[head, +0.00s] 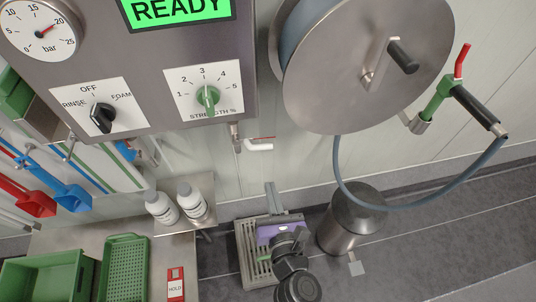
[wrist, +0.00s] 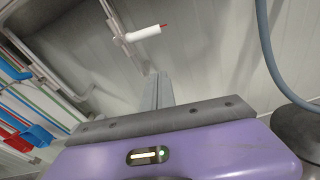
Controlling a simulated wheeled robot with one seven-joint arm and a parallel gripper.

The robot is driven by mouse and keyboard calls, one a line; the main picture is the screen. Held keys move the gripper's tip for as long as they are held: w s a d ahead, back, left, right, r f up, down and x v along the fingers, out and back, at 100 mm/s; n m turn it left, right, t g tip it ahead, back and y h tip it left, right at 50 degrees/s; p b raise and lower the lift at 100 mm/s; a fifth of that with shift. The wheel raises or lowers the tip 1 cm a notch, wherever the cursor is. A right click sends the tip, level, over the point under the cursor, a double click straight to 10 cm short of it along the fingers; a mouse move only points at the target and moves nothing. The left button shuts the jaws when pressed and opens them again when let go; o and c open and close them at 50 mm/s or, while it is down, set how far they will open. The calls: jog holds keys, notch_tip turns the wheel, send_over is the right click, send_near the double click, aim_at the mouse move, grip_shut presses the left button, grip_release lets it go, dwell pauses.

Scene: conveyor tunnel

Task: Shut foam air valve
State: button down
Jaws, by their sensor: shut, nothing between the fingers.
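A small valve with a white lever (head: 259,146) sits on the wall below the control panel, right of a short metal pipe stub. No label on it is readable. In the wrist view its white lever (wrist: 143,34) with a red tip sticks out to the right, roughly across the metal pipe. My gripper (head: 271,190) is below the lever in the head view, apart from it. Its grey fingers (wrist: 157,90) are together and empty, pointing up toward the wall below the lever in the wrist view.
The control panel (head: 150,127) with its OFF/RINSE/FOAM knob (head: 103,117) is above left. The hose reel (head: 365,70) and its hose (head: 430,204) are right. Two white bottles (head: 193,202) stand on a shelf at left. A metal canister (head: 349,220) stands right of my gripper.

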jog(key=w+a+r+p, duration=0.2)
jog(key=w, duration=0.7)
jog(key=shift+a+r+n, duration=0.25)
jog(key=shift+r+n, duration=0.15)
jog(key=shift+p, duration=0.3)
